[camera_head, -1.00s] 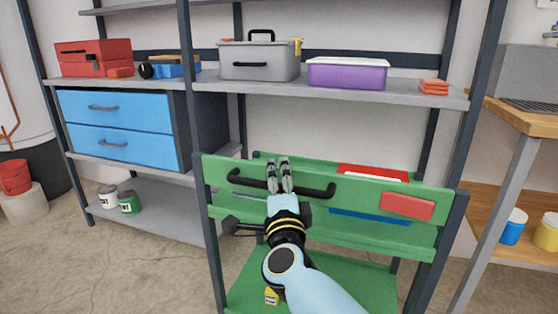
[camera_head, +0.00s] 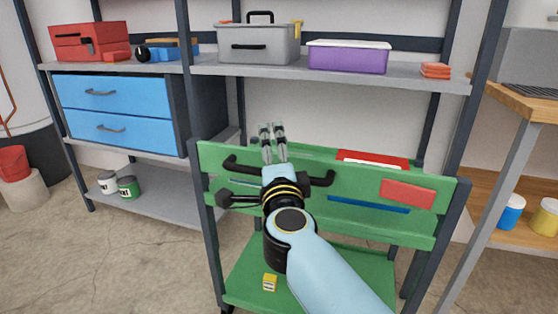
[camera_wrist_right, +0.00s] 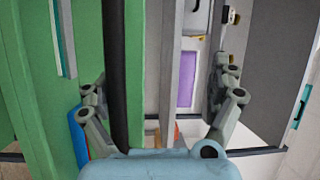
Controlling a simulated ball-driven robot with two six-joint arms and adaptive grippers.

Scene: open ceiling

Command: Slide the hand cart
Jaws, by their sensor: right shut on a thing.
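The green hand cart (camera_head: 300,270) with dark posts stands in front of me in the head view. A black bar handle (camera_head: 318,179) runs across its upper panel. My right gripper (camera_head: 272,132) reaches over the handle, with its fingertips above the bar and its wrist hiding the bar's middle. In the right wrist view, the black handle (camera_wrist_right: 118,70) passes between the gripper's fingers (camera_wrist_right: 155,95), nearer the left one. The gripper is shut on the handle. My left gripper is not in view.
A shelf (camera_head: 430,83) with a grey toolbox (camera_head: 258,45) and a purple box (camera_head: 348,58) stands behind the cart. Blue drawers (camera_head: 115,97) are at left. A wooden workbench (camera_head: 520,105) stands close on the right. The floor (camera_head: 100,260) at left is clear.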

